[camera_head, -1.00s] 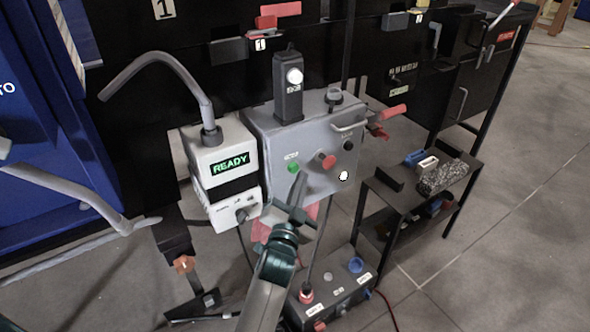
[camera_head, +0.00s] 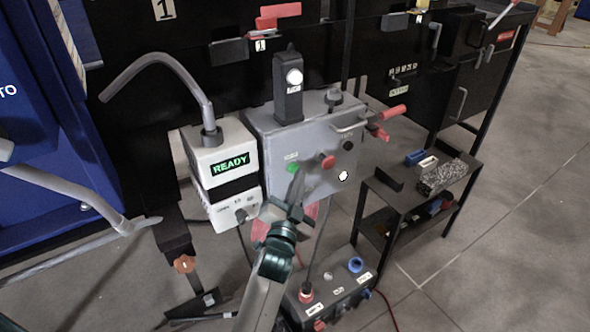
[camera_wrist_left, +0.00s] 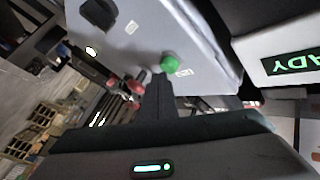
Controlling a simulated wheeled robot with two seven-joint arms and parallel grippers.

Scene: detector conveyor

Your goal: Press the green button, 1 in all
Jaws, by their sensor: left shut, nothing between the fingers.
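The green button (camera_head: 292,169) is a small round knob on the front of a grey control box (camera_head: 318,187), left of a red knob (camera_head: 327,161). My left gripper (camera_head: 298,176) is shut and empty, its fingertips close to the button, just below and right of it in the head view. In the left wrist view the green button (camera_wrist_left: 169,62) shows just beyond the fingertips (camera_wrist_left: 160,78). I cannot tell whether the tips touch it. My right gripper is not in view.
A white device with a lit READY screen (camera_head: 230,164) stands left of the box. A second box with knobs (camera_head: 335,297) sits on the floor below. A dark shelf (camera_head: 400,193) stands at right, with open floor beyond it.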

